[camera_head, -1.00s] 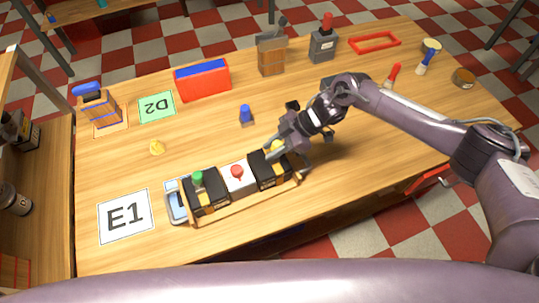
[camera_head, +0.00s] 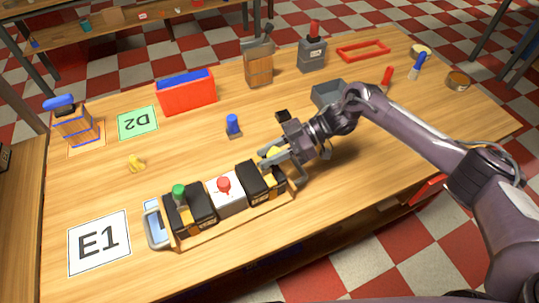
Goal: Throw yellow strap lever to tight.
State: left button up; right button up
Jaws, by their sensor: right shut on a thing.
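The yellow strap lever (camera_head: 272,153) sits on top of the right-hand black block (camera_head: 262,182) of a row on a wooden base. My right gripper (camera_head: 270,160) comes in from the right and is shut on the lever, whose lower part its fingers partly hide. A red-knobbed white block (camera_head: 226,195) is in the middle of the row, and a black block with a green knob (camera_head: 188,212) is at the left. My left gripper is out of view.
A white E1 card (camera_head: 98,242) lies at the front left. A yellow piece (camera_head: 136,164) and a blue-topped piece (camera_head: 233,126) stand behind the row. A red box (camera_head: 187,96) and a grey tray (camera_head: 329,95) are farther back.

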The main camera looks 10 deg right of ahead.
aim_at(280, 150)
jog(key=o, duration=1)
jog(key=shift+d, duration=0.1)
jog(key=shift+w+d, duration=0.15)
jog(key=shift+d, duration=0.15)
jog(key=b+v, duration=0.3)
jog(key=v, duration=0.4)
jog(key=shift+r, duration=0.15)
